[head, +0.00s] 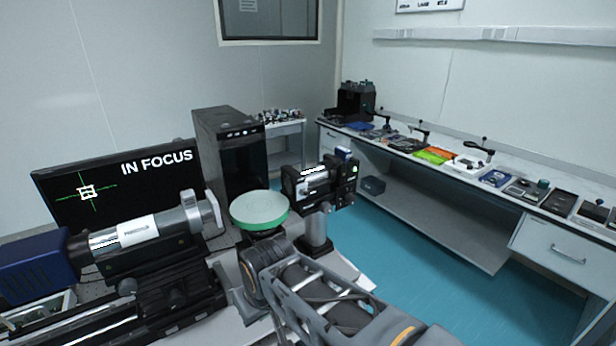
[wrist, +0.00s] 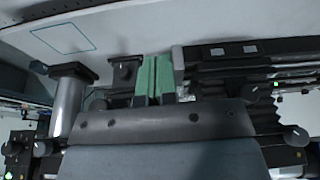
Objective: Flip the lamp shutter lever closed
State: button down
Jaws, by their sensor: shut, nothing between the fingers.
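A black boxy unit (head: 325,185) with a bright strip and small green lights stands on a grey post in the head view, right of the computer tower. It may be the lamp, but I cannot make out a shutter lever on it. In the wrist view my gripper (wrist: 153,78) shows its two green fingers pressed together with nothing between them. They point toward a pale surface beside black rail-mounted hardware. In the head view my arm hides the fingers.
A monitor (head: 125,180) reading "IN FOCUS" stands behind a long optical barrel (head: 140,235) on black rails at left. A black tower (head: 228,150) stands beside it. A side bench (head: 400,185) with several small items runs along the right wall. Teal floor lies open between.

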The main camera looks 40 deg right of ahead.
jog(key=w+d+r+p, duration=0.35)
jog(key=w+r, duration=0.25)
jog(key=r, duration=0.5)
notch_tip(320, 180, up, 20)
jog(key=g+p, duration=0.3)
jog(key=p, duration=0.2)
send_over(310, 191)
jog(key=w, duration=0.2)
jog(key=shift+d+r+m, duration=0.15)
jog(key=shift+d+m, duration=0.15)
notch_tip(310, 191, down, 12)
jog(key=shift+s+r+b, duration=0.15)
jog(key=shift+b, duration=0.25)
jog(key=shift+s+f, duration=0.5)
jog(key=shift+f, duration=0.35)
jog(key=shift+a+f, duration=0.1)
jog(key=shift+f, duration=0.05)
